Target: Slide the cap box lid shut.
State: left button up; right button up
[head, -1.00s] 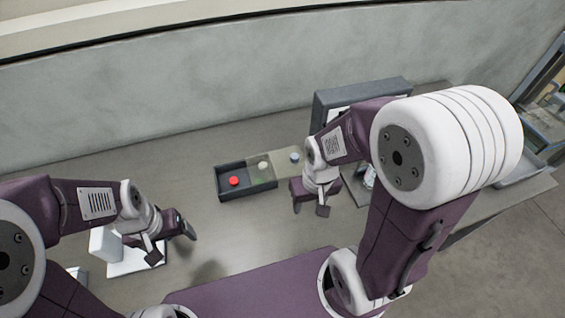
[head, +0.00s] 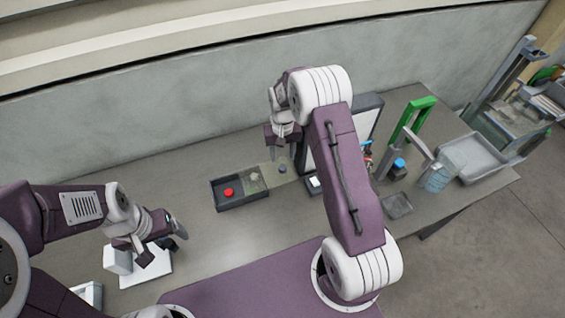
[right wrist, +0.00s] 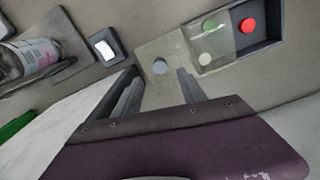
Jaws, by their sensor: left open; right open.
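The dark cap box (head: 240,205) sits on the table with a red cap (head: 229,192) in its open left part. Its see-through lid (head: 267,174) covers the right part and sticks out past the box's right end. A grey-blue knob (head: 283,168) stands on the lid. In the right wrist view the knob (right wrist: 160,67) lies just beyond and between the fingers of my right gripper (right wrist: 158,92), which is open and empty. In the head view my right gripper (head: 276,150) is above and behind the knob. My left gripper (head: 164,246) is open at the left, away from the box.
A white stand (head: 118,260) is under my left gripper. Table in front of the box is clear.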

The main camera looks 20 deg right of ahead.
aim_at(282, 166)
notch_tip(282, 166, down, 6)
jog(key=shift+w+d+f+p, duration=0.1)
jog(key=shift+p, duration=0.65)
jog(key=shift+f, duration=0.25)
jog(key=shift+c, duration=0.3)
grip_shut()
dwell(0.3)
